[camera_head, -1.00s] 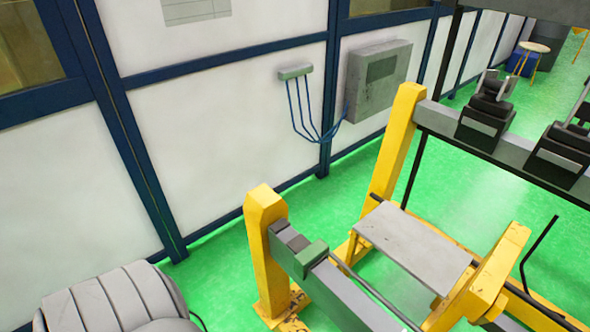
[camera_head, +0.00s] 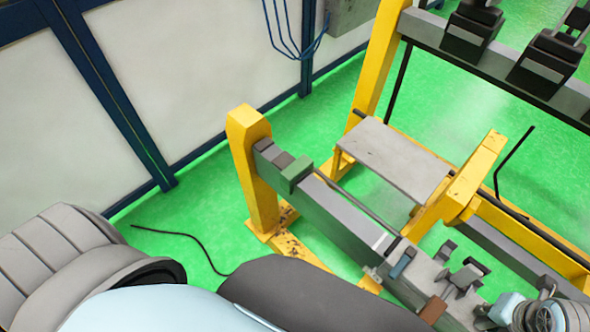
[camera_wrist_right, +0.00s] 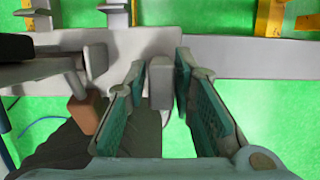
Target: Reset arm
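My right gripper (camera_head: 490,312) is at the bottom right of the head view, beside the near grey beam (camera_head: 345,228) of the yellow-posted fixture. In the right wrist view its two teal-padded fingers (camera_wrist_right: 160,75) are spread apart. A small grey block (camera_wrist_right: 160,90) stands between them, with narrow gaps visible on both sides, so the gripper is open and not visibly clamping it. The beam (camera_wrist_right: 235,57) crosses in front of the fingertips. My left gripper is not in view.
A brown block (camera_head: 433,309) is on the near beam, left of my right gripper; it also shows in the wrist view (camera_wrist_right: 88,112). Yellow posts (camera_head: 250,160) and a grey plate (camera_head: 395,155) stand beyond. Black clamps (camera_head: 548,58) sit on the far beam. Green floor (camera_head: 200,215) is open by the wall.

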